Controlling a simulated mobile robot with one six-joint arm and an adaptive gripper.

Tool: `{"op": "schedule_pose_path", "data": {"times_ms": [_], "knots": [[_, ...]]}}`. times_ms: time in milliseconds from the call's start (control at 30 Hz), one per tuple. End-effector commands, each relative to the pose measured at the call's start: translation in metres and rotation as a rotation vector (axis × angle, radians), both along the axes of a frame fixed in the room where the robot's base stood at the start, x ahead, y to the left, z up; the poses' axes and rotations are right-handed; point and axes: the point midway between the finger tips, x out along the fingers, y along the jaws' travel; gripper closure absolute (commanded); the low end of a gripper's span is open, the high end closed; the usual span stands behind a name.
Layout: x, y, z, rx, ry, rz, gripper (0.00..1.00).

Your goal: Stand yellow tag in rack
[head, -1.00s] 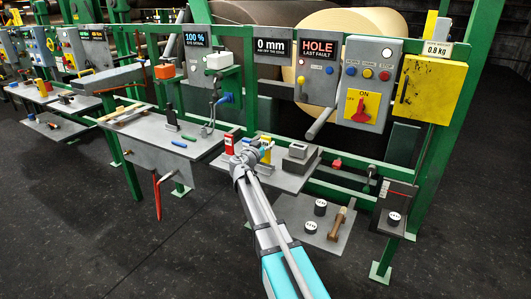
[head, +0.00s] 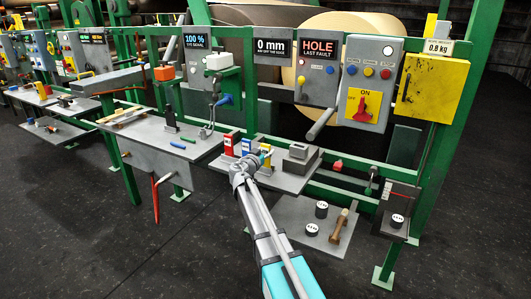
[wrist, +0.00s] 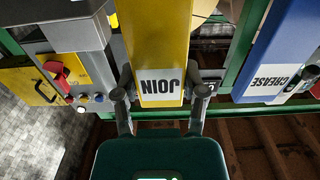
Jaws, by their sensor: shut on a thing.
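The yellow tag (wrist: 160,50), lettered JOIN, is between the two fingers of my gripper (wrist: 160,88) in the wrist view. My gripper is shut on it. In the head view the yellow tag (head: 266,149) shows small just beyond my gripper (head: 260,160), at the right of a row. A blue tag (head: 246,147) and a red tag (head: 228,145) stand upright to its left. The blue tag, lettered GREASE, also shows apart at the right in the wrist view (wrist: 284,60). The rack cannot be made out clearly; my gripper hides the yellow tag's lower part in the head view.
A grey block (head: 300,158) sits on the same shelf (head: 290,182), to the right. A green rail runs behind the shelf. A lower shelf (head: 300,235) holds black weights and a wooden-handled tool. A control panel (head: 368,85) and a yellow box (head: 430,88) stand behind, right.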

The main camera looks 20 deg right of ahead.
Motion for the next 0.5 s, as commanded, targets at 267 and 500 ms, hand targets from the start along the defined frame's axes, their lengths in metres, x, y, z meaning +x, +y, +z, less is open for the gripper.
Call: {"op": "schedule_pose_path", "data": {"times_ms": [267, 500], "knots": [[0.0, 0.0, -0.0017, 0.0, 0.0, 0.0, 0.11], [0.0001, -0.0001, -0.0017, 0.0, 0.0, 0.0, 0.11]]}}
